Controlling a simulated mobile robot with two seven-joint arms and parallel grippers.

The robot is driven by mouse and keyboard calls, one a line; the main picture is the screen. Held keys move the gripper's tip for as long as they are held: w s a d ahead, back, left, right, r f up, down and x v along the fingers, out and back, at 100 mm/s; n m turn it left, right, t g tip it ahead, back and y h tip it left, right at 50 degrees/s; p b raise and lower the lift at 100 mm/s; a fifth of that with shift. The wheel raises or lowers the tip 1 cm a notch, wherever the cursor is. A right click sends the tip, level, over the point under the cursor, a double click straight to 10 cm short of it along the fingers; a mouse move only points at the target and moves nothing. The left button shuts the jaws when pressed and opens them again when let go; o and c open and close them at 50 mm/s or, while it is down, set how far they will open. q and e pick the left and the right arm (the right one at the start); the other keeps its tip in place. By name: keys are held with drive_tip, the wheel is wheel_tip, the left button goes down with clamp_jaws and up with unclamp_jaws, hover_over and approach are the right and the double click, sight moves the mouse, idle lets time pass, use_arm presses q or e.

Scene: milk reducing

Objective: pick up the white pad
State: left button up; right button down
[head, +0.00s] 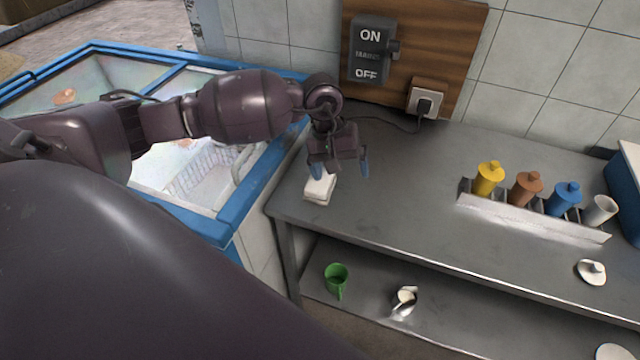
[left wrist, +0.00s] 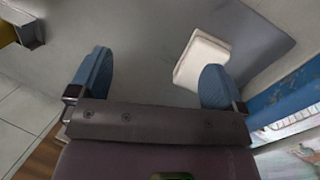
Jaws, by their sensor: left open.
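The white pad (head: 320,188) lies flat on the grey metal counter near its left end. It also shows in the left wrist view (left wrist: 199,58), toward the upper right, partly behind one fingertip. My left gripper (head: 340,170) is open and empty above the counter, with its blue fingertips apart. In the head view one fingertip overlaps the pad's upper edge and the other is to the right of it. In the wrist view (left wrist: 151,80) the pad is off to the right of the middle between the fingers. My right gripper is not in view.
A rack (head: 530,217) with several coloured bottles stands on the right of the counter (head: 410,200). A blue-framed glass freezer (head: 240,205) adjoins the left end. A switch panel (head: 372,50) and a plug with its cord are behind.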

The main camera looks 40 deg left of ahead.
sight(320, 185)
use_arm(q)
drive_tip(key=a+y, duration=0.1)
drive_tip(key=a, duration=0.1)
drive_tip(key=w+a+y, duration=0.1)
drive_tip(key=a, duration=0.1)
drive_tip(key=a+r+m+y, duration=0.1)
drive_tip(key=shift+w+a, duration=0.15)
drive_tip(key=shift+a, duration=0.25)
drive_tip(key=shift+a+f, duration=0.1)
drive_tip(key=shift+f, duration=0.15)
wheel_tip(320, 185, down, 4)
drive_tip(key=shift+r, duration=0.25)
drive_tip(key=shift+f+p, duration=0.3)
drive_tip(key=shift+f, duration=0.85)
wheel_tip(320, 185, down, 4)
drive_tip(key=shift+r+p, duration=0.1)
drive_tip(key=shift+p, duration=0.2)
drive_tip(key=shift+f, duration=0.2)
drive_tip(key=c, duration=0.9)
drive_tip(key=shift+c, duration=0.6)
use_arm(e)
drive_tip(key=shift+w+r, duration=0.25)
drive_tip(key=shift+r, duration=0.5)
